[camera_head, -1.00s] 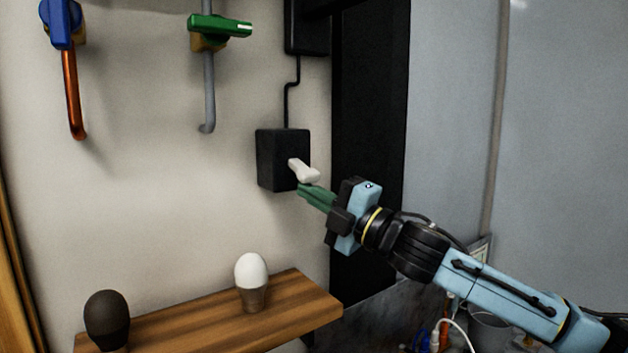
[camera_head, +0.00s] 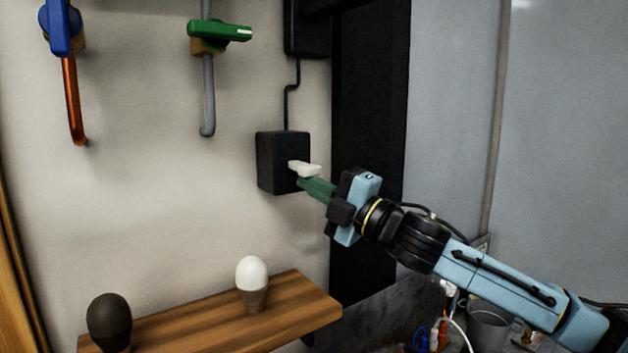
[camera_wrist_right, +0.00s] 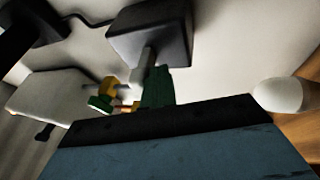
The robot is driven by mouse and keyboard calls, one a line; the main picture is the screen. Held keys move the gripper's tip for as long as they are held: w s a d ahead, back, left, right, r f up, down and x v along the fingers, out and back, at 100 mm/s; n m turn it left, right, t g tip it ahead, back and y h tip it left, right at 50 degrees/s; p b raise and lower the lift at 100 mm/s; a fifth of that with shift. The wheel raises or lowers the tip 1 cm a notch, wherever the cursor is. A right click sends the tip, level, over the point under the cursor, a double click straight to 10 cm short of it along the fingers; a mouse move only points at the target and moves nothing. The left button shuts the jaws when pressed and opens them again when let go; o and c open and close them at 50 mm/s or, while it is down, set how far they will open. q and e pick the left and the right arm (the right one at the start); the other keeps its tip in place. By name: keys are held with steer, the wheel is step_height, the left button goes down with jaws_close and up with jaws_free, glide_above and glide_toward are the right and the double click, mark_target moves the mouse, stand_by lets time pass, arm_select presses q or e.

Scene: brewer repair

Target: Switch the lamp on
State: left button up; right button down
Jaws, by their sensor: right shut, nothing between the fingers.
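A black switch box (camera_head: 277,160) is fixed to the wall, with a white lever (camera_head: 307,169) sticking out of its front. The lever now stands out roughly level. My right gripper (camera_head: 304,184) is shut and empty, its green fingertips right under the lever and seemingly touching it. In the right wrist view the green fingers (camera_wrist_right: 157,88) lie against the lever (camera_wrist_right: 146,68), below the box (camera_wrist_right: 152,32). A white bulb (camera_head: 252,273) stands on the wooden shelf; I cannot tell whether it is the lamp. My left gripper is not in view.
A dark bulb-shaped object (camera_head: 109,318) stands at the left of the wooden shelf (camera_head: 200,322). A blue-handled valve (camera_head: 58,27) and a green-handled valve (camera_head: 220,28) are on the wall above. A black post (camera_head: 365,110) stands right of the box.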

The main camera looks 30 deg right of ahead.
steer(key=shift+r, duration=0.45)
steer(key=s+f+b, duration=0.1)
steer(key=s+b, duration=0.9)
steer(key=b, duration=0.2)
steer(key=shift+d, duration=0.35)
steer(key=shift+f, duration=0.1)
stand_by(0.3)
stand_by(0.4)
